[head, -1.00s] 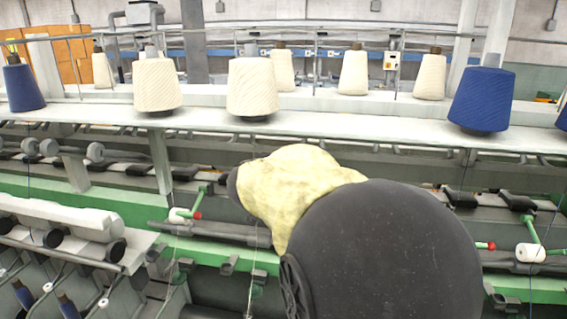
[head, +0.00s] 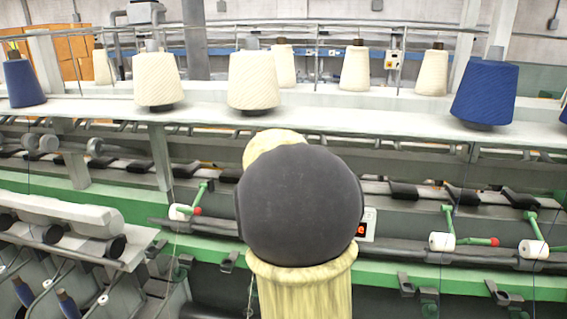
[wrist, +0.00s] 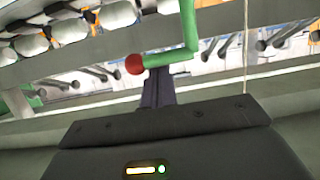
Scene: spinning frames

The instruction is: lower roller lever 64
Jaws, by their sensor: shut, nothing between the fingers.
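In the wrist view a green roller lever (wrist: 185,38) bends at a right angle and ends in a red knob (wrist: 135,64). My gripper (wrist: 158,82) is shut and empty, its dark fingers just below the green arm near the knob. I cannot tell whether they touch it. In the head view my arm hides the gripper and the lever in front of it. Other green levers with red tips and white rollers show there: one on the left (head: 203,193) and two on the right (head: 449,221) (head: 534,224). No number is readable on any lever.
A white shelf (head: 380,111) with cream cones (head: 253,80) and blue cones (head: 484,96) runs above the levers. A green rail (head: 520,286) runs below them. Thin yarns hang down in front. A small box with a red light (head: 366,226) sits right of my arm.

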